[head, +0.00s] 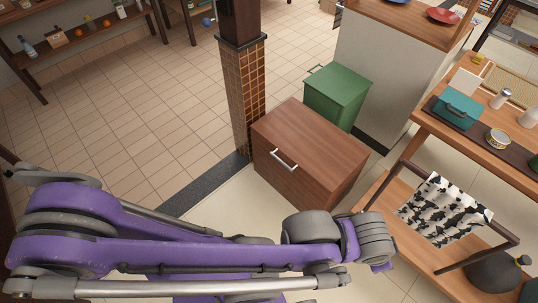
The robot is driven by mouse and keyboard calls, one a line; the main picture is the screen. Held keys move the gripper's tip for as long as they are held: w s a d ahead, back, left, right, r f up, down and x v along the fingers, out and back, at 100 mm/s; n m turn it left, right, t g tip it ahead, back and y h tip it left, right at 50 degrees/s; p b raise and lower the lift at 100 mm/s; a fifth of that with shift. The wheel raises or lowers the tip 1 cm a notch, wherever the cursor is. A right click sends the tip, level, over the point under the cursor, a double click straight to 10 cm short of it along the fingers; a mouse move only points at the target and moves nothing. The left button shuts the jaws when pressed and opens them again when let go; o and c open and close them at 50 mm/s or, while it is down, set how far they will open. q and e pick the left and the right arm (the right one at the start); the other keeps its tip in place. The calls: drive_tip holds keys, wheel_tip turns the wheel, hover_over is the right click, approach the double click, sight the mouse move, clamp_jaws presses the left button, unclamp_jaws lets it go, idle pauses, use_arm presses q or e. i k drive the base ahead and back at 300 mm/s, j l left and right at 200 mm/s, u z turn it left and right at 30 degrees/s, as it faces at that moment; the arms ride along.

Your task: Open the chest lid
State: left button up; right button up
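A brown wooden chest (318,150) stands on the floor near the middle of the head view. Its flat top is down and the chest looks shut. A pale metal bar handle (284,160) is on its front face, near the top edge. My purple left arm reaches across the bottom of the view from the left, and its grey wrist is in front of the chest's lower right, nearer the camera. The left gripper's fingers do not show. My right gripper is not in view.
A green box (338,90) with a handle stands just behind the chest. A tiled pillar (244,95) rises at its left. Open tiled floor lies at left.

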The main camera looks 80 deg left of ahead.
sight(324, 152)
drive_tip(key=u, duration=2.75)
drive_tip(key=i+l+u, duration=0.15)
drive_tip(key=i, duration=0.25)
drive_tip(key=i+l+u, duration=0.15)
drive_tip(key=i+l, duration=0.25)
